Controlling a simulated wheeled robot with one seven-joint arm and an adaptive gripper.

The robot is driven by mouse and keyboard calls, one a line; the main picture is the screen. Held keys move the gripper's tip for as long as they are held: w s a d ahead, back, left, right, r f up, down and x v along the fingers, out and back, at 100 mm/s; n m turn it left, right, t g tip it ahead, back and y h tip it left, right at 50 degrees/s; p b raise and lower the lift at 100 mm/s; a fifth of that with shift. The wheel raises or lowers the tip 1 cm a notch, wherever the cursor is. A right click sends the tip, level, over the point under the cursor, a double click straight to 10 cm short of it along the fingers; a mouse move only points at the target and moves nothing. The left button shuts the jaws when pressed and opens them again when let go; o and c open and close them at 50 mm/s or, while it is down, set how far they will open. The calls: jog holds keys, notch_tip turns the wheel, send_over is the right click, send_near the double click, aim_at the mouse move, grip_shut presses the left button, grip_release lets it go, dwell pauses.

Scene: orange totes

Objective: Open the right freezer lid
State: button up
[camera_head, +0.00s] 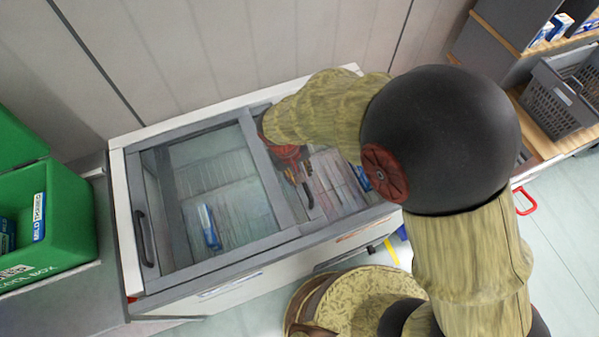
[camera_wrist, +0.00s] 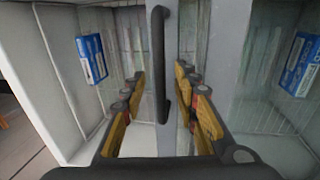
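A white chest freezer (camera_head: 123,215) with grey-framed glass lids fills the middle of the head view. The left lid (camera_head: 215,175) shows whole, with a dark handle at its left end. My arm covers much of the right section (camera_head: 335,180). My gripper (camera_head: 303,188) is over the right section, near the central frame bar. In the wrist view my gripper (camera_wrist: 160,76) is open, one finger on each side of a dark bar handle (camera_wrist: 158,45) on a grey frame (camera_wrist: 190,35). I see gaps beside the handle; contact is not clear.
Blue boxes lie inside the freezer, one at left (camera_wrist: 92,58) and one at right (camera_wrist: 299,65) in the wrist view. A green bin (camera_head: 55,225) stands left. A shelf with a grey basket (camera_head: 562,95) is right. A wall backs the freezer.

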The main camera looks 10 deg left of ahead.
jog(key=shift+r, duration=0.15)
notch_tip(320, 180, up, 12)
jog(key=s+a, duration=0.1)
jog(key=a, duration=0.1)
jog(key=shift+s+f, duration=0.15)
jog(key=shift+f, duration=0.1)
dwell(0.5)
jog(key=s+d+r+m+t, duration=0.1)
jog(key=d+r, duration=0.4)
jog(key=d, duration=0.5)
jog(key=s+d+r+m+t+y, duration=0.1)
jog(key=s+d+r+m+t, duration=0.1)
jog(key=d+r, duration=0.4)
jog(key=s+d+r+m+t, duration=0.1)
jog(key=s+d+r+m, duration=0.2)
jog(key=d, duration=1)
notch_tip(320, 180, up, 3)
jog(key=s, duration=0.2)
jog(key=shift+s+d+m+y, duration=0.3)
jog(key=shift+s+m+y, duration=0.05)
jog(key=shift+m+y, duration=0.05)
jog(key=shift+a, duration=0.15)
